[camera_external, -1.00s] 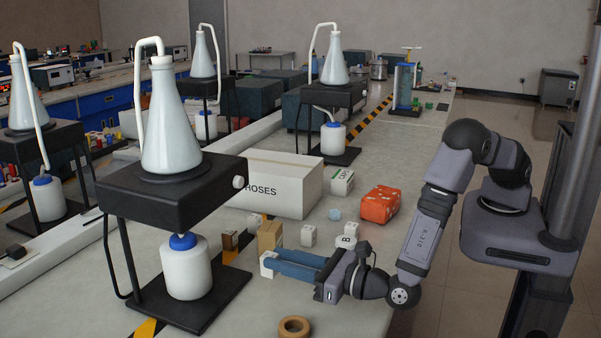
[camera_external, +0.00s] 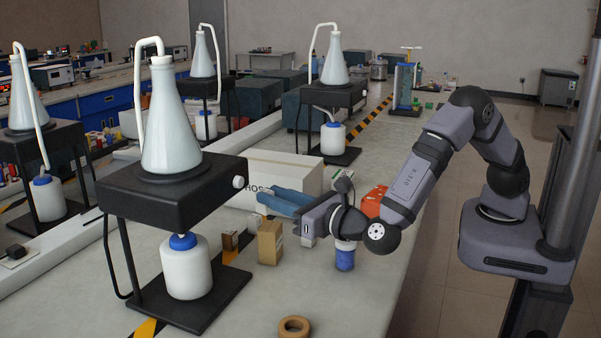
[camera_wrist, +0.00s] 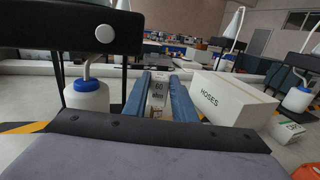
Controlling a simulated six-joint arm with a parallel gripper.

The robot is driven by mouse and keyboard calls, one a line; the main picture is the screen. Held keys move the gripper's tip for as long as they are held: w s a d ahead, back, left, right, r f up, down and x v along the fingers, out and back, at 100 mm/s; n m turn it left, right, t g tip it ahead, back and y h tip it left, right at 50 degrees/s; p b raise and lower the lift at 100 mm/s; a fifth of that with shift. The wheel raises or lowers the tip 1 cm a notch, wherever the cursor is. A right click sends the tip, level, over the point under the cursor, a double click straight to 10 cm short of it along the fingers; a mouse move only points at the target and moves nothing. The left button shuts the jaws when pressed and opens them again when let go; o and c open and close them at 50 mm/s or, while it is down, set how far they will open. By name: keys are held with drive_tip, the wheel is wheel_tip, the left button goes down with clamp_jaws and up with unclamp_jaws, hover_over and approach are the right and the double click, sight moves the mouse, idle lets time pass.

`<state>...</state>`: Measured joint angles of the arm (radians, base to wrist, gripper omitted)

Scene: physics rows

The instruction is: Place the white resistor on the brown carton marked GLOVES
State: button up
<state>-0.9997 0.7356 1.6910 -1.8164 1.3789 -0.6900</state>
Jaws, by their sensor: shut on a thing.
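My gripper (camera_external: 270,197) has its blue fingers raised above the bench, pointing left in front of the HOSES box. In the wrist view, the fingers are shut on a small white block with dark print that looks like "60 ohm", the white resistor (camera_wrist: 157,94). In the external view the resistor is not clearly seen. A brown carton (camera_external: 270,243) stands upright on the bench, below the fingers and nearer the camera. Its marking cannot be read.
A white HOSES box (camera_external: 290,170) stands behind the fingers. A dark brown box (camera_external: 229,240) is left of the carton. A black stand (camera_external: 170,200) is at left. A tape roll (camera_external: 294,328) lies in front.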

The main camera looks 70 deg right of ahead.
drive_tip(key=w+d+r+m+g+h, duration=0.1)
drive_tip(key=w+d+r+m+h, duration=0.1)
drive_tip(key=d+r, duration=0.25)
wheel_tip(320, 180, down, 11)
drive_tip(key=shift+p, duration=0.3)
idle(0.4)
drive_tip(key=shift+n, duration=0.3)
drive_tip(key=shift+f, duration=0.1)
drive_tip(key=o, duration=1)
drive_tip(key=shift+o, duration=0.2)
drive_tip(key=shift+d, duration=0.1)
drive_tip(key=b+v, duration=0.2)
drive_tip(key=v, duration=1)
